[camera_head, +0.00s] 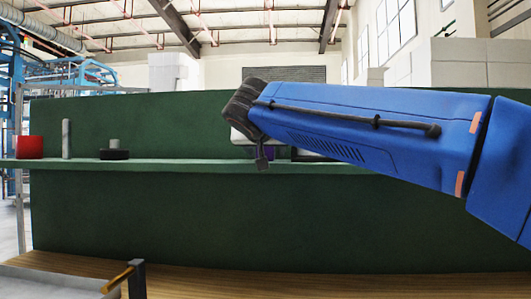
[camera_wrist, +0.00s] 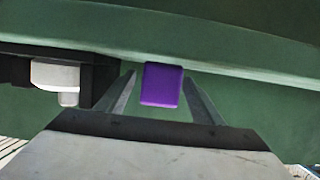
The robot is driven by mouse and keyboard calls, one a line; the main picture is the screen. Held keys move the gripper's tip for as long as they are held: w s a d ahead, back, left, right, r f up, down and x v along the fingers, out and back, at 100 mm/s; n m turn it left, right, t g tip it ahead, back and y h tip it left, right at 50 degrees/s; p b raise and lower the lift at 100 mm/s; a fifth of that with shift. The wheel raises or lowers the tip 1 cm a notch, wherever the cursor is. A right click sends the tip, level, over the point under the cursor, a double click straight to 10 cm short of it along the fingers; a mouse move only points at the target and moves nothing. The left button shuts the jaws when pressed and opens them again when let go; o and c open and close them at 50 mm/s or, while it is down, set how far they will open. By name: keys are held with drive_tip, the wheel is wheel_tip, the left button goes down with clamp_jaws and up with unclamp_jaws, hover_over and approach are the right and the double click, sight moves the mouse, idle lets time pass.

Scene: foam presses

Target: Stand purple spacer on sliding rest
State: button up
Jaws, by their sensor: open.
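The purple spacer (camera_wrist: 162,85) shows as a small upright block in the wrist view. It is between the two spread fingers of my gripper (camera_wrist: 160,78), with green gaps on both sides. I cannot tell how far it is beyond the fingertips. My gripper's fingers are hidden there. I cannot identify the sliding rest with certainty.
The green shelf (camera_head: 190,164) also carries a red block (camera_head: 30,147), a grey cylinder (camera_head: 66,139) and a black disc (camera_head: 114,154) with a grey knob. A black fixture with a white part (camera_wrist: 55,75) is left of the spacer in the wrist view. A yellow-handled bar (camera_head: 117,279) is at lower left.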

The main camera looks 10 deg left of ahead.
drive_tip(key=c, duration=1.3)
wheel_tip(320, 180, up, 10)
